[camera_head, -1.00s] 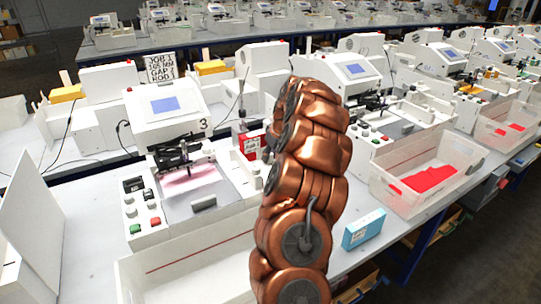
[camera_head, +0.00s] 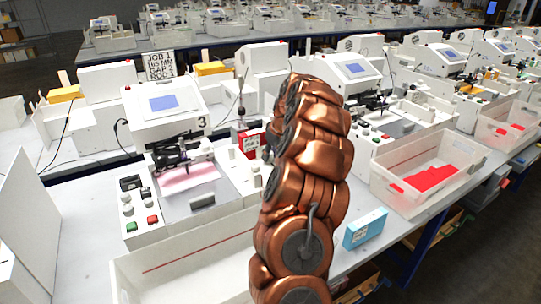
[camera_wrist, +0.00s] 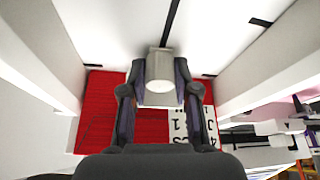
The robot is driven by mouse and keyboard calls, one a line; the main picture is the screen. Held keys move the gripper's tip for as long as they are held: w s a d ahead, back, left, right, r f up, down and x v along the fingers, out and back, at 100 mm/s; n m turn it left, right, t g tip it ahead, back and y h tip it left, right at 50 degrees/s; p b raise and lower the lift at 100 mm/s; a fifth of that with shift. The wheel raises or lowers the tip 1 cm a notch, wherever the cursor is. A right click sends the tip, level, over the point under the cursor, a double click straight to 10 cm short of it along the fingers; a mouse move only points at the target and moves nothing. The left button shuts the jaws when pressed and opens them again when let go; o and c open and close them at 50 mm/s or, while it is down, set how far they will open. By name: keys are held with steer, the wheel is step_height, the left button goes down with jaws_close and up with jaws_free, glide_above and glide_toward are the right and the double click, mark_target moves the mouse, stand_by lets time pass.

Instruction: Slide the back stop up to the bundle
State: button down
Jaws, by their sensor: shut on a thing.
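In the wrist view my gripper (camera_wrist: 160,98) is shut on a pale grey cylindrical knob (camera_wrist: 160,70), with one dark finger on each side of it. The knob stands in a white channel between two white walls. I cannot tell for sure whether it belongs to the back stop. Red material (camera_wrist: 100,110) lies below and behind the fingers, beside a white label with black letters (camera_wrist: 178,125); I cannot make out whether it is the bundle. In the head view my copper-coloured arm hides my gripper and the place where it works.
The white machine marked 3 (camera_head: 165,110) stands left of my arm, with a pink-lit bed (camera_head: 190,180). A white open bin (camera_head: 180,262) is in front. A blue box (camera_head: 364,229) and a clear bin with red pieces (camera_head: 428,172) are on the right.

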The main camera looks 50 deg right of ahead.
steer(key=c, duration=0.8)
jaws_free()
steer(key=shift+c, duration=0.2)
steer(key=shift+r, duration=0.15)
steer(key=v, duration=1.1)
steer(key=shift+s+r, duration=0.15)
steer(key=shift+r, duration=0.2)
